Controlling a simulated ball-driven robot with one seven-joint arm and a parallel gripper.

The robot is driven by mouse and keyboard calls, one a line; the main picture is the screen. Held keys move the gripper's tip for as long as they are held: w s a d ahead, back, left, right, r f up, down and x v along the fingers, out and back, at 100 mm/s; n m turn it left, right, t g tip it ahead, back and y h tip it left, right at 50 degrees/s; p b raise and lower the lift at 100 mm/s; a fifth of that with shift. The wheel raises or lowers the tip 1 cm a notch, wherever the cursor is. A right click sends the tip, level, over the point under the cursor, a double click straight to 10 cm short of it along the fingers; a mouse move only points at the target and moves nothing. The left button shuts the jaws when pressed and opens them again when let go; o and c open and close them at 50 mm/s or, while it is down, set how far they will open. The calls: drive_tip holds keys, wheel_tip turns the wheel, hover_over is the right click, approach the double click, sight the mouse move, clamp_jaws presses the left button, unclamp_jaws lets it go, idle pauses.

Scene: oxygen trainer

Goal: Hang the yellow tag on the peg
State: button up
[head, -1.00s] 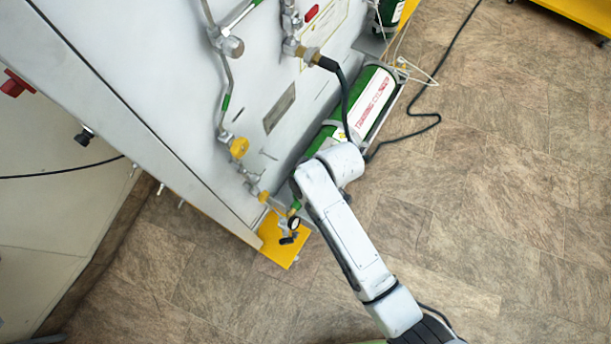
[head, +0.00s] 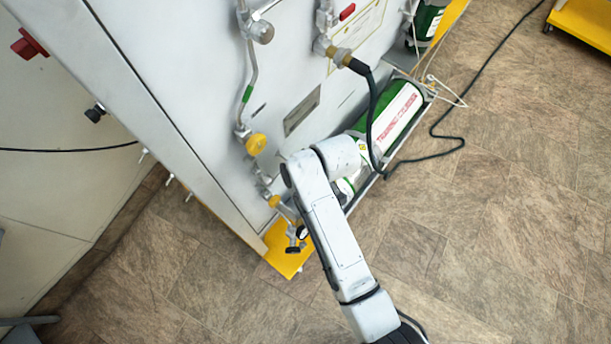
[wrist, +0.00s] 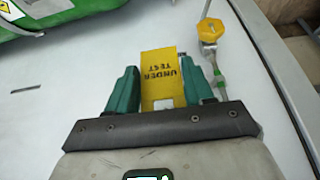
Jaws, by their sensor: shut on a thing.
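The yellow tag (wrist: 160,68), with "UNDER TEST" printed on it upside down, shows in the wrist view between the green fingers of my gripper (wrist: 160,82). My gripper is shut on it, and the tag's far end extends past the fingertips over the pale panel. In the head view my arm hides the gripper and the tag. Several small pale pins (head: 169,181) stick out near the lower left edge of the panel in the head view. I cannot tell whether one of them is the peg.
The grey panel (head: 220,150) carries metal pipes, a yellow valve knob (head: 256,143) and a dark hose (head: 371,115). A green cylinder (head: 398,112) lies in a holder beside my arm. The yellow knob also shows right of the tag in the wrist view (wrist: 211,30).

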drive_tip(key=shift+w+a+f+b, duration=0.3)
drive_tip(key=shift+w+a+b, duration=0.25)
drive_tip(key=shift+a, duration=0.15)
drive_tip(key=shift+w+a+f+b, duration=0.25)
drive_tip(key=shift+w+a+b, duration=0.3)
drive_tip(key=shift+a, duration=0.15)
drive_tip(key=o, duration=1.2)
drive_tip(key=shift+r, duration=0.1)
drive_tip(key=v, duration=1)
drive_tip(key=shift+s+d+r, duration=0.1)
drive_tip(key=shift+d+r, duration=0.05)
drive_tip(key=shift+r, duration=0.1)
